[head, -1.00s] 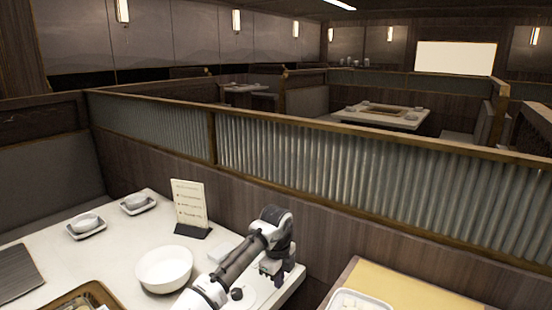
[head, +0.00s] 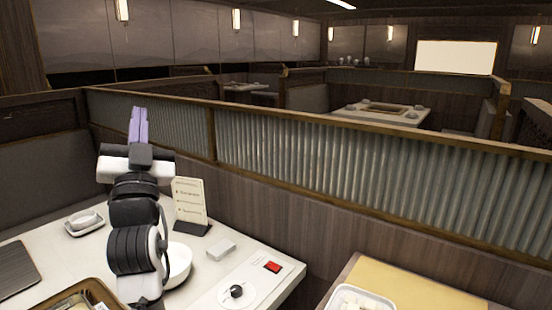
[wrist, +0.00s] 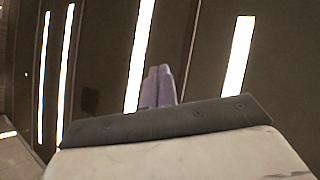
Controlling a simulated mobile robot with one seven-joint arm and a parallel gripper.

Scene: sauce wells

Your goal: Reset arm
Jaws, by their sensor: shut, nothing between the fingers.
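My gripper (head: 138,124) stands raised over the left part of the white table (head: 215,291), its purple fingers pointing up. The fingers are shut and empty. In the wrist view the fingers (wrist: 158,86) lie side by side against a dark wall with bright light strips. My arm hides part of a white bowl (head: 180,264) behind it.
A menu card (head: 190,203) stands behind the bowl. A small white box (head: 221,250), a red switch (head: 272,267) and a black knob (head: 236,291) are at the table's right. A small dish on a tray (head: 84,222) is at left. A corrugated partition (head: 330,165) runs behind.

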